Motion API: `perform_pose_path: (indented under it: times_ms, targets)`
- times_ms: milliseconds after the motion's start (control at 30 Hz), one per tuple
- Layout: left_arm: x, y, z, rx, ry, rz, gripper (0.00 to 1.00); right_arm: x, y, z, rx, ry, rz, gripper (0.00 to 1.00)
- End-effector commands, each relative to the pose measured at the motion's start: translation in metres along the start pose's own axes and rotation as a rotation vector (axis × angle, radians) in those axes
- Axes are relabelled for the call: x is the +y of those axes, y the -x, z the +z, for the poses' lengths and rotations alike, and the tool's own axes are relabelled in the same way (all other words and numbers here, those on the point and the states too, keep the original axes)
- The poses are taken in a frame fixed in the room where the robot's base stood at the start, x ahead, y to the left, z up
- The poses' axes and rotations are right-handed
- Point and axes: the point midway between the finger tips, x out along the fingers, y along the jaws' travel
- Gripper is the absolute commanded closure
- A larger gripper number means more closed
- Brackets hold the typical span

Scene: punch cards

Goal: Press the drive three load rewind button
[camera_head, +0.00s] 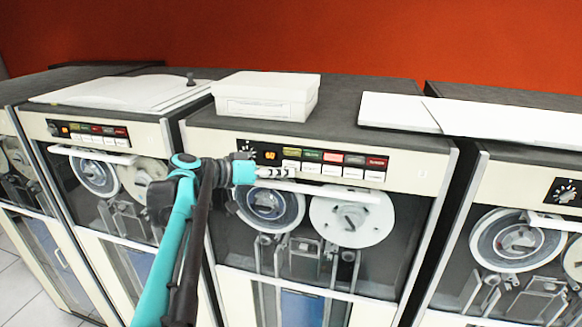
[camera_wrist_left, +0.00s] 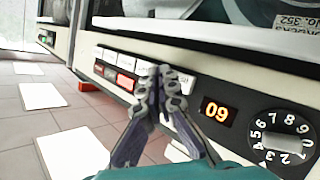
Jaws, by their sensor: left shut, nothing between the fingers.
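The middle tape drive (camera_head: 420,165) has a dark control panel with an orange display (camera_head: 269,155), which also shows inverted in the wrist view (camera_wrist_left: 217,112). Coloured lamps sit above a row of white buttons (camera_head: 311,168); their labels are not readable, so I cannot tell which is load rewind. My left gripper (camera_head: 290,173) is shut and empty, pointing right along the panel's lower edge. In the left wrist view its fingertips (camera_wrist_left: 165,72) overlap the white buttons (camera_wrist_left: 185,82) nearest the display; contact cannot be told. A numbered dial (camera_wrist_left: 281,138) sits beside the display. My right gripper is not in view.
A white box (camera_head: 265,97) stands on the middle drive. White sheets (camera_head: 480,118) lie on the right drive, and a white cover (camera_head: 120,92) on the left one. Below the panel are two reels (camera_head: 352,218) and a pale bar.

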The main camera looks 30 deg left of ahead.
Motion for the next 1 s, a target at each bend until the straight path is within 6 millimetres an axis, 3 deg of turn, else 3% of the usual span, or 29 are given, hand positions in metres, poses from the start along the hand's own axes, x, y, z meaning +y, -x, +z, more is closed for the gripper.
perform_pose_path:
  times_ms: [1000]
  targets:
    - [-0.0051,-0.0072,-0.0056,0.0,0.0,0.0,1.0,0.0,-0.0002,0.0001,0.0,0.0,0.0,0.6]
